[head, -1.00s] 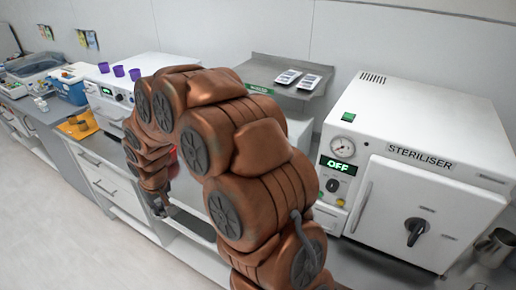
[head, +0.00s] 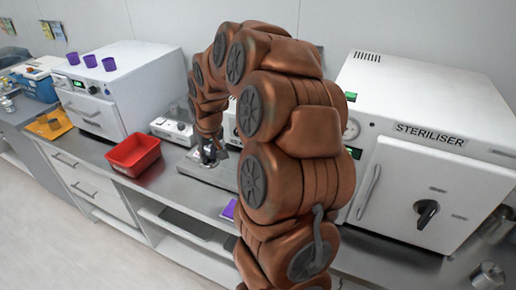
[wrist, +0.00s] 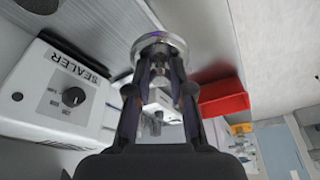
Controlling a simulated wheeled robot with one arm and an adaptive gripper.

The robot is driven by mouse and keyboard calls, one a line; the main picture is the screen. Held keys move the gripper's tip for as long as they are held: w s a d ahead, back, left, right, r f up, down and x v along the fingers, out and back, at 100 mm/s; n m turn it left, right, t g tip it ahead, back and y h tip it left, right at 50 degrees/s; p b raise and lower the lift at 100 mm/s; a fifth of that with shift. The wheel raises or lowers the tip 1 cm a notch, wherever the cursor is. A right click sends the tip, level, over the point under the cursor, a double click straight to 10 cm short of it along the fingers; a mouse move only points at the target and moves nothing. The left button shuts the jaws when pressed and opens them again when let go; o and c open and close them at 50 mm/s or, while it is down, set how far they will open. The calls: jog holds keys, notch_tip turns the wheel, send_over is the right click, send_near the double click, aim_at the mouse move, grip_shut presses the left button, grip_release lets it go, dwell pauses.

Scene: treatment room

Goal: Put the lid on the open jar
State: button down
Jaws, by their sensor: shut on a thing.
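My gripper (wrist: 156,78) is shut on a round, silvery metal lid (wrist: 160,44), held at the fingertips in the wrist view. In the head view my gripper (head: 210,153) hangs above the steel counter, right of a red tray; the lid is hard to make out there. I cannot pick out the open jar for certain. A metal cup-like vessel (head: 488,276) stands at the lower right of the head view, cut by the frame edge, with another behind it.
The red tray (head: 134,155) sits on the counter. A white sealer (wrist: 60,88) is close left of my gripper in the wrist view. The steriliser (head: 420,140) stands at the right. An orange tray (head: 48,126) is far left. Open shelves lie below.

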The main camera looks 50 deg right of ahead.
jog(key=s+d+r+m+b, duration=0.2)
jog(key=s+d, duration=0.7)
jog(key=d, duration=0.2)
jog(key=shift+s+d+f+b, duration=0.15)
jog(key=shift+f+b, duration=0.15)
jog(key=shift+f, duration=0.85)
jog(key=shift+s+f+b, duration=0.15)
jog(key=shift+f+b, duration=0.2)
jog(key=shift+f, duration=0.75)
jog(key=shift+s+d+f+b, duration=0.15)
jog(key=shift+f+b, duration=0.15)
jog(key=shift+f, duration=0.85)
jog(key=shift+s+a+b, duration=0.1)
jog(key=shift+b, duration=0.75)
jog(key=shift+f+b, duration=0.15)
jog(key=shift+b, duration=0.7)
dwell(0.5)
jog(key=c, duration=0.9)
grip_release()
jog(key=shift+c, duration=0.2)
jog(key=shift+o, duration=0.3)
